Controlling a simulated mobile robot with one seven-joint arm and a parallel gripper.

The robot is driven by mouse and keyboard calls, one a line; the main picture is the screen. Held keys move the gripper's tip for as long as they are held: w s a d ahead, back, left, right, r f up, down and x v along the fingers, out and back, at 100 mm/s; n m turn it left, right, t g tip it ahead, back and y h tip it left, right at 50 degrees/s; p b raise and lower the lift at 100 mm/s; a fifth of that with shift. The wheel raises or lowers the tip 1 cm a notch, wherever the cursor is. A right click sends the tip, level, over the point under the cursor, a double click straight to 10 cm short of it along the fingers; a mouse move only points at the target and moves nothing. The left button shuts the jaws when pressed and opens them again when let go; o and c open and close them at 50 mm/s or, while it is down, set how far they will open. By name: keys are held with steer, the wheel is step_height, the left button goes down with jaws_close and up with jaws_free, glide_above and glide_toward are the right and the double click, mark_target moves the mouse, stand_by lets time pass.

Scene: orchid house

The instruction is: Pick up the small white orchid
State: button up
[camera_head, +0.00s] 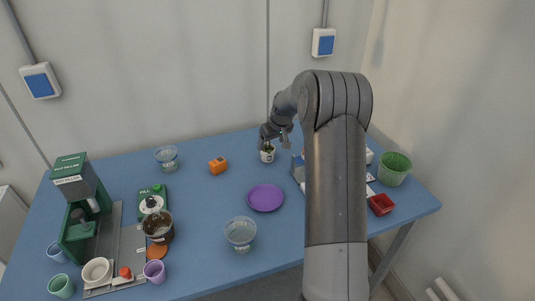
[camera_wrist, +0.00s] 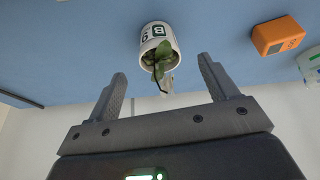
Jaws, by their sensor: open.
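The small orchid stands in a white pot (camera_head: 267,156) near the back of the blue table (camera_head: 215,200). In the wrist view the white pot (camera_wrist: 158,36) shows a dark label and green leaves (camera_wrist: 160,58) spilling over its rim; a small pale shape, perhaps a flower, hangs beside the leaves. My gripper (camera_wrist: 161,82) is open, with its two fingers apart and nothing between them. The pot lies just beyond the fingertips, roughly centred between them. In the head view my gripper (camera_head: 273,134) is right above the pot, and its fingers are partly hidden.
An orange box (camera_head: 218,166) stands left of the pot and a purple plate (camera_head: 265,198) lies in front. Clear bowls (camera_head: 240,234) and a green pot filler machine (camera_head: 80,205) are farther left. A green basket (camera_head: 394,168) and red tray (camera_head: 381,204) are at the right.

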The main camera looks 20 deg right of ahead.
mark_target(268, 150)
steer(key=x, duration=0.7)
steer(key=shift+w, duration=0.35)
steer(key=c, duration=1.1)
steer(key=shift+c, duration=0.2)
